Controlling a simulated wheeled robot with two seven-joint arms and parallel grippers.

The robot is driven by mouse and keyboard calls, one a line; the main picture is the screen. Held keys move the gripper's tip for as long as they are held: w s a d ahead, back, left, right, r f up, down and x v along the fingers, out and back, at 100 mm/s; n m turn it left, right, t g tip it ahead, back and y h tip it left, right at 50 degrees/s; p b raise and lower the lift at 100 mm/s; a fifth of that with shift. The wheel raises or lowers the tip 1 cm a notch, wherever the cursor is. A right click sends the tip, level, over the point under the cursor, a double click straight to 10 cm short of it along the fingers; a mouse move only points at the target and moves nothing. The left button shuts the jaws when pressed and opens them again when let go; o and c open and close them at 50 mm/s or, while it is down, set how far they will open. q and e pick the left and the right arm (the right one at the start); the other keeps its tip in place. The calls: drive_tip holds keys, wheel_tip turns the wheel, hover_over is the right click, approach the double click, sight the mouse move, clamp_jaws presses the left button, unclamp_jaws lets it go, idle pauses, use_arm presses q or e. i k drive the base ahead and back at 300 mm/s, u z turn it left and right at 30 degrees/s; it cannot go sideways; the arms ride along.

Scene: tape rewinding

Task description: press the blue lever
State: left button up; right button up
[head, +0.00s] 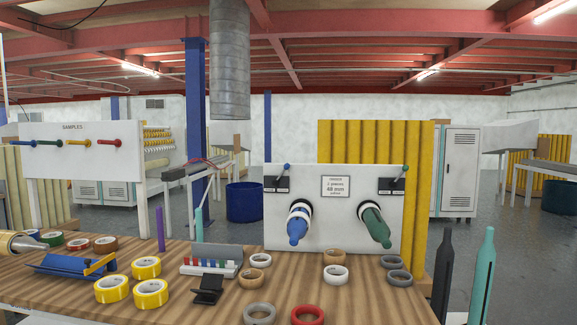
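The white rewinding board (335,238) stands at the back of the wooden table. A small lever with a blue knob (287,167) rises from a dark plate at its upper left. A blue spindle (297,231) with a white ring sticks out below it. My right gripper (468,232), with one dark and one teal finger, is at the lower right. Its fingers are apart with nothing between them, well away from the blue lever. My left gripper cannot be made out in this view.
A green-knobbed lever (406,168) and green spindle (375,225) are on the board's right. Tape rolls (151,293), a blue dispenser (75,265), a small rack (211,267) and a black stand (207,288) are on the table. Upright purple (160,231) and teal (198,223) pieces stand left.

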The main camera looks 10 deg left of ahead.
sight(275, 182)
drive_tip(key=u, duration=2.15)
drive_tip(key=i, duration=1.25)
drive_tip(key=z, duration=2.85)
